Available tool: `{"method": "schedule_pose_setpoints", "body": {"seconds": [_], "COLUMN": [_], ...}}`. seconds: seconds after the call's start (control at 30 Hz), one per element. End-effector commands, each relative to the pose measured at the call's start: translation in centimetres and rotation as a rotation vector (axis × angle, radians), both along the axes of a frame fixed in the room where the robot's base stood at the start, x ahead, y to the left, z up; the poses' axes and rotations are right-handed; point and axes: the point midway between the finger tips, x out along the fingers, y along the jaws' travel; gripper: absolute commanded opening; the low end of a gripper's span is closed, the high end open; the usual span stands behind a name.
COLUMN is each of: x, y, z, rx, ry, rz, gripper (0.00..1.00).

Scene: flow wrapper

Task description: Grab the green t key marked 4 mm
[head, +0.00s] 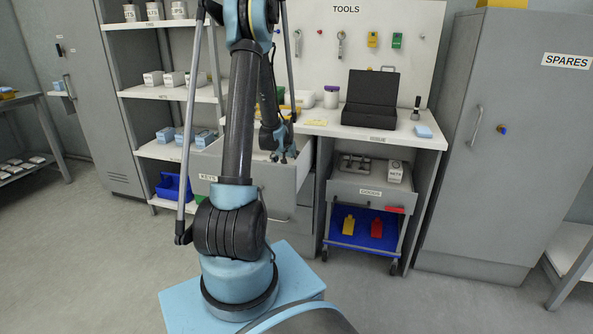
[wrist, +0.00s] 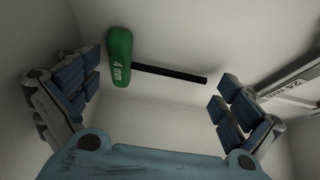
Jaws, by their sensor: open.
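The green t key (wrist: 120,56) marked 4 mm lies on the pale drawer floor in the wrist view. Its green handle is at the upper left and its black shaft (wrist: 172,73) points right. My gripper (wrist: 158,92) is open above it, with one finger at each side of the picture. The handle shows near the left finger and the shaft tip near the right finger. In the head view my gripper (head: 277,154) reaches down into the open drawer labelled KEYS (head: 240,184); the t key is hidden there.
Drawer walls stand close around the gripper. A black open case (head: 371,100) sits on the bench. A drawer (head: 370,190) at the right is also open.

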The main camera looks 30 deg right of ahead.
Motion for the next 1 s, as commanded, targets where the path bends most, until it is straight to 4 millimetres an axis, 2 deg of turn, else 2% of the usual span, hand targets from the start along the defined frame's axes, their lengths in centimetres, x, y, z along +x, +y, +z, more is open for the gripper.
{"method": "schedule_pose_setpoints", "body": {"seconds": [0.07, 0.4, 0.5, 0.77, 0.9, 1.0], "x": [0.00, 0.01, 0.00, 0.03, 0.20, 0.42], "y": [0.00, 0.02, 0.04, 0.14, 0.19, 0.25], "z": [0.01, 0.00, -0.06, -0.23, -0.41, -0.58], "rx": [0.000, 0.001, 0.002, 0.004, 0.005, 0.005], "ry": [0.000, 0.001, 0.001, 0.004, 0.007, 0.008], "rz": [0.000, 0.000, 0.000, 0.001, 0.001, 0.002], "gripper": [1.00, 0.23, 0.16, 0.10, 0.00, 0.00]}}
